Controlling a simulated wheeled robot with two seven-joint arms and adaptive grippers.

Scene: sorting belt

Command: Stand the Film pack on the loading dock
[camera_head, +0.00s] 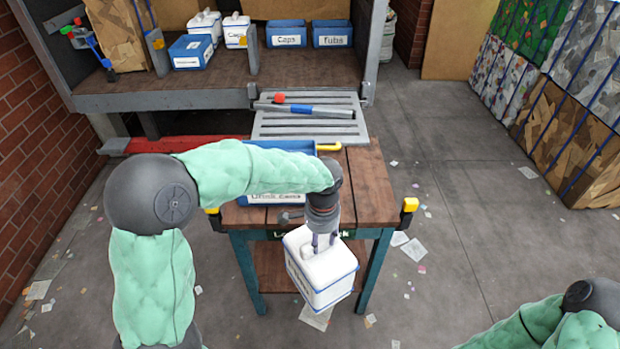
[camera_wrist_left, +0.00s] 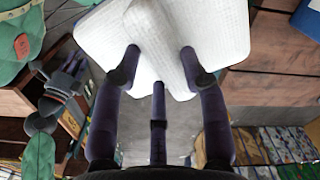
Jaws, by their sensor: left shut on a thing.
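A white pack with blue edges (camera_head: 322,270), which I take to be the Film pack, hangs from my left gripper (camera_head: 323,242) in front of the wooden table. Its label is too oblique to read. In the left wrist view, the fingers of the gripper (camera_wrist_left: 160,62) close around the raised handle on top of the white pack (camera_wrist_left: 222,35). The loading dock (camera_head: 300,62) is the raised brown deck at the back left, well beyond the pack. My right gripper is out of view.
The wooden table (camera_head: 375,190) carries a blue Drink Cans crate (camera_head: 262,199). A grey slatted plate (camera_head: 350,130) with a red-ended tool lies behind it. On the dock stand blue Caps (camera_head: 287,40) and Tubs (camera_head: 333,41) bins and two white packs (camera_head: 236,22). Its front right deck is clear.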

